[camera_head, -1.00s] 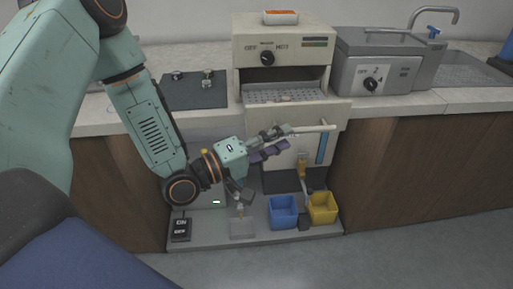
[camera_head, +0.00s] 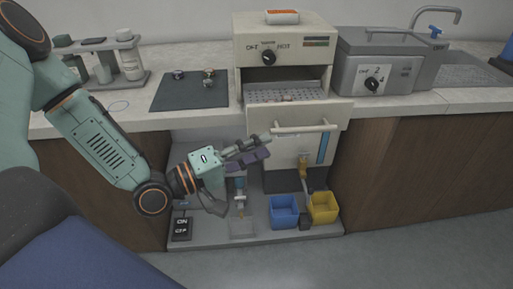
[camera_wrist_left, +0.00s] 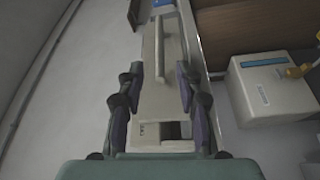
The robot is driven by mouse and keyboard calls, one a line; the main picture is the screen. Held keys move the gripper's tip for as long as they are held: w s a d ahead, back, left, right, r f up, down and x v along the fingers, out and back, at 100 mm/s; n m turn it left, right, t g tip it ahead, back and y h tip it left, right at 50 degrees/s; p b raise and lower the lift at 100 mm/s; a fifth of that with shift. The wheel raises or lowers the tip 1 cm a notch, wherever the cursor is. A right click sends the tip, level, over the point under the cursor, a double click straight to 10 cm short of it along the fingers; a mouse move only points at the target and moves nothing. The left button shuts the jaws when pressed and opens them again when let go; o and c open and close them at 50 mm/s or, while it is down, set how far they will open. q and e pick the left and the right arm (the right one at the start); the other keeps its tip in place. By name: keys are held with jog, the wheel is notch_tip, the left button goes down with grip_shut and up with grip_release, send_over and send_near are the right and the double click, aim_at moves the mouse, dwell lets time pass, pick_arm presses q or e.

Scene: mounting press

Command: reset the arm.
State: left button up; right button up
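My left arm comes in from the left in the head view, and its left gripper (camera_head: 262,148) is in front of the cream mounting press (camera_head: 284,40), left of the press's handle bar (camera_head: 301,127). In the left wrist view the two dark fingers (camera_wrist_left: 160,90) stand well apart with nothing between them in contact. The press front and its bar (camera_wrist_left: 160,48) show beyond the fingers. The gripper looks apart from the bar. My right gripper is not in view.
A blue bin (camera_head: 284,212) and a yellow bin (camera_head: 323,208) stand on the low shelf, with an ON/OFF switch box (camera_head: 181,228) at left. A grey heated box (camera_head: 375,62) and a sink are right. A bottle rack (camera_head: 105,62) stands at the back left.

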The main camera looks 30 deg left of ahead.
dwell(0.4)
pick_arm(q)
jog(key=s+f+m+g+y, duration=0.2)
jog(key=s+f+g+y, duration=0.15)
jog(key=f, duration=0.55)
jog(key=s+f+m+g+y, duration=0.25)
jog(key=f+g, duration=0.25)
jog(key=f, duration=0.4)
jog(key=s+f+m+g+y, duration=0.2)
jog(key=s+f+g, duration=0.1)
jog(key=s, duration=0.7)
jog(key=s+f+m+g+y, duration=0.2)
jog(key=s+f+g, duration=0.2)
jog(key=s, duration=0.6)
jog(key=shift+s+a+f+y, duration=0.15)
jog(key=shift+a+f+y, duration=0.15)
jog(key=shift+f, duration=0.5)
